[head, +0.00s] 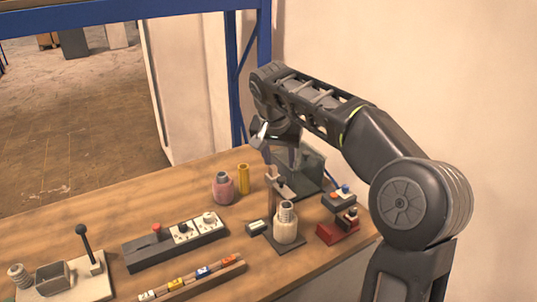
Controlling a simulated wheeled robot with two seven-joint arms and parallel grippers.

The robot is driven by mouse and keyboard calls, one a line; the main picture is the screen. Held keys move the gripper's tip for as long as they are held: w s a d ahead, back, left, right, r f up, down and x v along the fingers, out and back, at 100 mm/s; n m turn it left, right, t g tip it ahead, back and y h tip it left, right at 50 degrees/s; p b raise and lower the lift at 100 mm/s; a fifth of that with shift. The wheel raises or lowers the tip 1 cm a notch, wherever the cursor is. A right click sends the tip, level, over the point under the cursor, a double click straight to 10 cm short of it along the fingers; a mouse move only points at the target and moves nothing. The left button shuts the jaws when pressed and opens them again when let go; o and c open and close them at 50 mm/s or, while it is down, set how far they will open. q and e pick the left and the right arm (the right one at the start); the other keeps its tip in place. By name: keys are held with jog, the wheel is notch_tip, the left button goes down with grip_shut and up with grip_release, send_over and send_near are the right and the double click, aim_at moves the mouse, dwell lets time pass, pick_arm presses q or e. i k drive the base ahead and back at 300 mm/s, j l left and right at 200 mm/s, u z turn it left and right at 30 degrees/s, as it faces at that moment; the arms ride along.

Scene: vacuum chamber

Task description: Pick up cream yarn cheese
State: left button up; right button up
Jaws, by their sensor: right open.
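The cream yarn cheese appears to be the cream cylindrical piece (286,232) with a ribbed grey top. It stands upright on a dark base plate at the right part of the wooden bench. My right gripper (279,157) hangs from my right arm, above and behind the cream piece. It is open and apart from the cream piece. Its fingertips are partly lost against the grey-green box behind. My left gripper is not in view.
A thin brown post (271,185) stands just behind the cream piece. The grey-green box (304,170) is behind. The bench's left back is clear.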

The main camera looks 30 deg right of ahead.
aim_at(284, 233)
jog(key=k, duration=1)
